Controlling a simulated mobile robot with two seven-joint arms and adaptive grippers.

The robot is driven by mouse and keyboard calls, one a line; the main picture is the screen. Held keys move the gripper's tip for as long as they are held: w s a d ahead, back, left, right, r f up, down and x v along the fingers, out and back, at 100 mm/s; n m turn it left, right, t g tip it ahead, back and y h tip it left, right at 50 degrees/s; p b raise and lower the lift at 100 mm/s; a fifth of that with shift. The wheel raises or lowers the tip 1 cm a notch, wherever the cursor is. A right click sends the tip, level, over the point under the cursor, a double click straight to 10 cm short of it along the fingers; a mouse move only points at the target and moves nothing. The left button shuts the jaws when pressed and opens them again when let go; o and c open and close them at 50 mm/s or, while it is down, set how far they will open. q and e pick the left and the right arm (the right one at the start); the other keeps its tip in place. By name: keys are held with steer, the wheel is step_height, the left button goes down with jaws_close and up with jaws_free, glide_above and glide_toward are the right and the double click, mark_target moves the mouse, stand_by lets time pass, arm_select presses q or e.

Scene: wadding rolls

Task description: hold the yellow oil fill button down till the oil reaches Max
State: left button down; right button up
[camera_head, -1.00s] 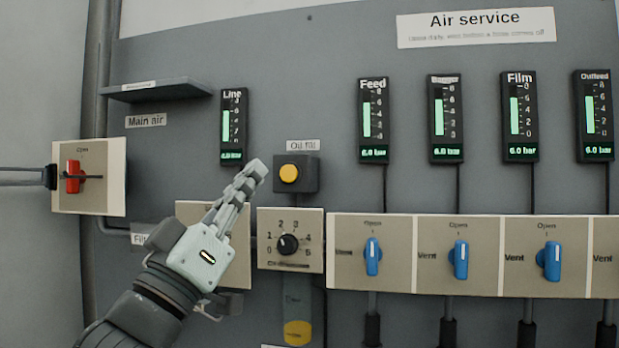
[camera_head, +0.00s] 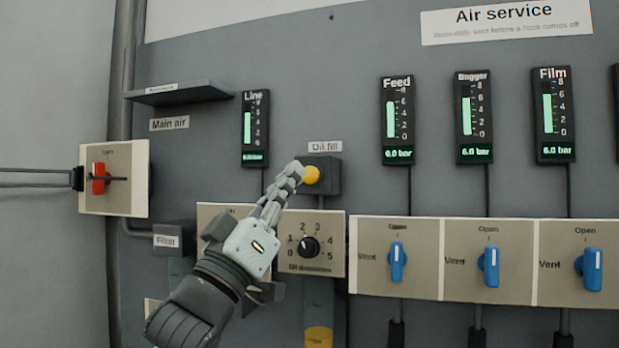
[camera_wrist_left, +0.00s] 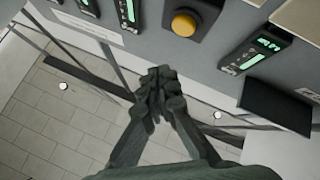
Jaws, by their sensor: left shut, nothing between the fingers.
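The round yellow oil fill button (camera_head: 312,175) sits on a dark square box under the "Oil fill" label. My left gripper (camera_head: 293,172) is shut and empty, its fingertips just left of the button and overlapping its left edge in the head view. In the left wrist view the button (camera_wrist_left: 184,23) shows beyond the closed fingertips (camera_wrist_left: 160,77), with a gap in the picture; I see no clear contact. Yellow oil (camera_head: 318,337) shows low in the grey oil bowl below the dial, cut off by the bottom edge. No Max mark is readable. My right gripper is not in view.
A black dial (camera_head: 308,247) sits below the button, partly beside my left wrist. Blue valve handles (camera_head: 397,261) line the panel to the right. A red main air handle (camera_head: 99,178) is at the left. A small shelf (camera_head: 180,93) juts out at the upper left.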

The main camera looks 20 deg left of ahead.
mark_target(312, 166)
arm_select(q)
steer(key=shift+w+d, duration=0.1)
steer(key=shift+w, duration=2.15)
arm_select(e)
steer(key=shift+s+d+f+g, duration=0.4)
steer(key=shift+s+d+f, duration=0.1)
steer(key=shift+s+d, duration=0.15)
arm_select(q)
steer(key=shift+w+p, duration=0.4)
steer(key=shift+p, duration=0.05)
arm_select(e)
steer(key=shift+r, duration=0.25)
arm_select(q)
steer(key=shift+w, duration=0.45)
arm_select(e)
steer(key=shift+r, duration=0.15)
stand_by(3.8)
